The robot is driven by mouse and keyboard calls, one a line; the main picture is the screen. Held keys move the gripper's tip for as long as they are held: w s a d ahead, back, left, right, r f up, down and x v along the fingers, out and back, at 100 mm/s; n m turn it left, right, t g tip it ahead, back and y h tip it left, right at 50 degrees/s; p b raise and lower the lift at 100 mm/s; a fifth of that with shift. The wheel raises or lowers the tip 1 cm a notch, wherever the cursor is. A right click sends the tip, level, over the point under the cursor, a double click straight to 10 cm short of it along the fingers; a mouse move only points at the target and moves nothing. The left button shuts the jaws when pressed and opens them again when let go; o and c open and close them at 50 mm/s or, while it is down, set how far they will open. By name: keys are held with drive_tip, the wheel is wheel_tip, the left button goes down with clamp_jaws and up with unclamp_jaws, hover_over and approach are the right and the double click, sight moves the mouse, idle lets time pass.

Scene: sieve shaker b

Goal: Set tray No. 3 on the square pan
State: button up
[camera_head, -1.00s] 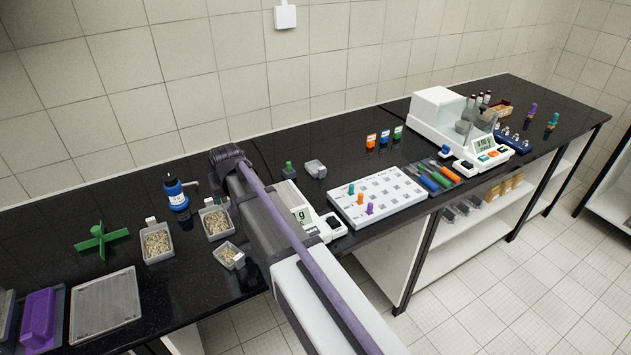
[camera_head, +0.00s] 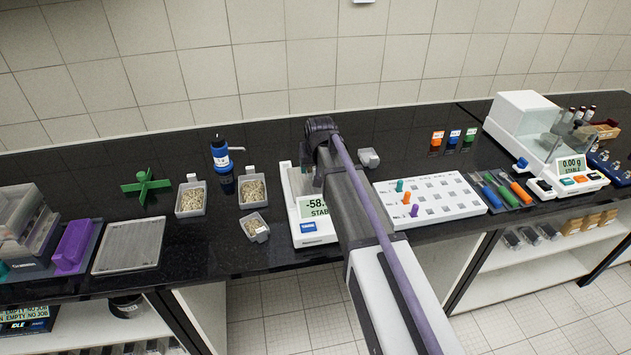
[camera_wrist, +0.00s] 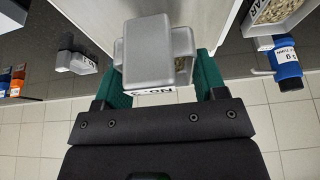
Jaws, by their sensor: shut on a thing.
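In the wrist view my gripper (camera_wrist: 160,88) has its green fingers closed on the sides of a small grey tray (camera_wrist: 150,48). Its label appears upside down and seems to read No. 3. A little grainy content shows at the tray's right side. In the head view the balance (camera_head: 309,228) stands just left of my arm, its display showing -58 and STABLE. Its square pan (camera_head: 297,181) is partly covered by my arm. My gripper and the held tray are hidden there. I cannot tell whether the tray touches the pan.
Grain-filled trays (camera_head: 190,199) stand left of the balance, near a blue bottle (camera_head: 221,154) and a green cross-shaped piece (camera_head: 146,186). An empty grey tray (camera_head: 369,157) and a white peg board (camera_head: 428,198) lie to the right.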

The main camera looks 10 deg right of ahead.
wheel_tip(320, 180, down, 4)
drive_tip(key=b, duration=0.3)
drive_tip(key=shift+d+r, duration=0.1)
drive_tip(key=shift+r, duration=0.25)
drive_tip(key=shift+f, duration=0.2)
drive_tip(key=o, duration=0.9)
drive_tip(key=shift+r, duration=0.15)
